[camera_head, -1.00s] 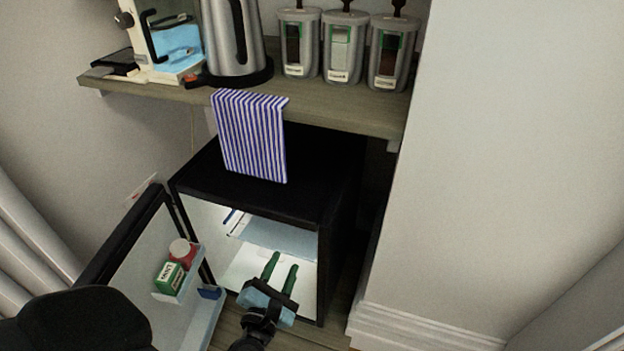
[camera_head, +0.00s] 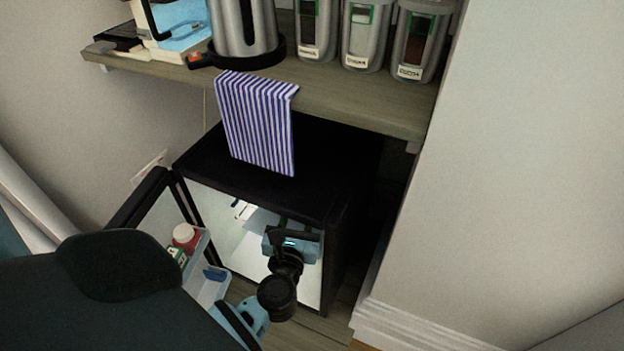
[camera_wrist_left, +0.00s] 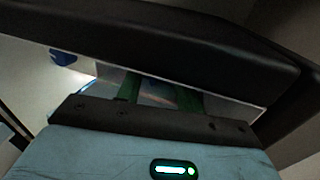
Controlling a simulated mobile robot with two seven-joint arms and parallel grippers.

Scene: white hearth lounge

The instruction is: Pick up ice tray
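The small black fridge (camera_head: 262,188) stands open under the shelf. My left gripper (camera_head: 292,243) reaches into its lit white interior, and its fingertips are hidden in the head view. In the left wrist view its two green fingers (camera_wrist_left: 158,92) stand apart, partly covered by a dark edge in front. A blurred bluish and reddish patch shows between them; I cannot tell what it is. I cannot make out the ice tray clearly. A small white item (camera_head: 246,211) lies inside the fridge, left of the gripper. My right gripper is not in view.
The open fridge door (camera_head: 152,215) at the left holds a red jar with a white lid (camera_head: 185,236) and a green box (camera_head: 177,254). A striped cloth (camera_head: 257,125) hangs from the shelf (camera_head: 340,95) over the fridge. A wall stands close on the right.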

